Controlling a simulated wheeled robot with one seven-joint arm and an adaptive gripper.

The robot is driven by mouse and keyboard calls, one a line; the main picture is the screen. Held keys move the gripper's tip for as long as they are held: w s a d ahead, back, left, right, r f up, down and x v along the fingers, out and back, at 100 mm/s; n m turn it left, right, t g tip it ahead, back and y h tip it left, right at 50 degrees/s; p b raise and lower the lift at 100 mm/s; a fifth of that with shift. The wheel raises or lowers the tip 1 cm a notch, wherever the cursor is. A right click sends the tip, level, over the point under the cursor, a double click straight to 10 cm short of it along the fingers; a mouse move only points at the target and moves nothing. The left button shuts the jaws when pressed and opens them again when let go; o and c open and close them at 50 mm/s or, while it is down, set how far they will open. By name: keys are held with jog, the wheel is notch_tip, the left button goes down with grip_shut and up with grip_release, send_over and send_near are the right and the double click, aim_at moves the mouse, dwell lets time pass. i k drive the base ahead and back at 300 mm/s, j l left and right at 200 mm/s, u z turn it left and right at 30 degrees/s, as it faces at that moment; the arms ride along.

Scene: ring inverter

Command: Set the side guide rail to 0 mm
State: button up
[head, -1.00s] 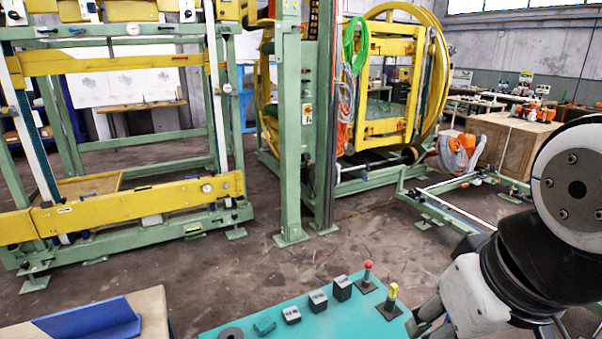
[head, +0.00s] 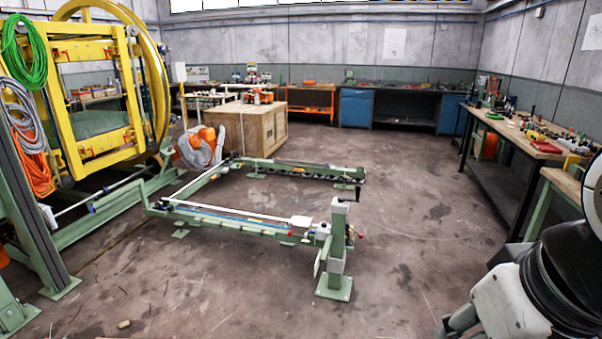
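A low green frame (head: 215,222) with long white and blue rails stands on the floor in the middle of the head view. I cannot tell for sure which of its bars is the side guide rail. A green post (head: 335,250) with a dark crank handle (head: 352,190) on top stands at its near right end. A small white block and red knobs sit beside the post. No scale reading is legible. My gripper (head: 452,322) shows partly at the lower right, well apart from the frame, and its fingertips are not clear.
The yellow ring machine (head: 150,85) with hanging cables stands at the left. A wooden crate (head: 250,130) is behind the frame. Workbenches line the back wall, and another bench (head: 520,150) stands at the right. The floor right of the post is clear.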

aim_at(311, 164)
jog(key=i+l+z, duration=0.15)
jog(key=z, duration=0.25)
jog(key=i+l+z, duration=0.15)
jog(key=z, duration=0.2)
jog(key=i, duration=0.85)
jog(key=i+z, duration=0.1)
jog(key=i, duration=0.5)
jog(key=i+j+z, duration=0.1)
jog(key=i, duration=0.5)
jog(key=i+j+z, duration=0.1)
jog(key=i, duration=0.5)
jog(key=i+u, duration=0.15)
jog(key=i, duration=0.5)
jog(key=i+u, duration=0.15)
jog(key=i, duration=0.5)
jog(key=i+l+u, duration=0.15)
jog(key=i, duration=0.5)
jog(key=i+u, duration=0.3)
jog(key=i, duration=0.25)
jog(key=i+l+u, duration=0.25)
jog(key=i, duration=0.3)
jog(key=i+l+u, duration=0.15)
jog(key=i+u, duration=0.15)
jog(key=i, duration=0.25)
jog(key=i+u, duration=0.7)
jog(key=i+j, duration=0.5)
jog(key=i, duration=0.2)
jog(key=l+z, duration=0.05)
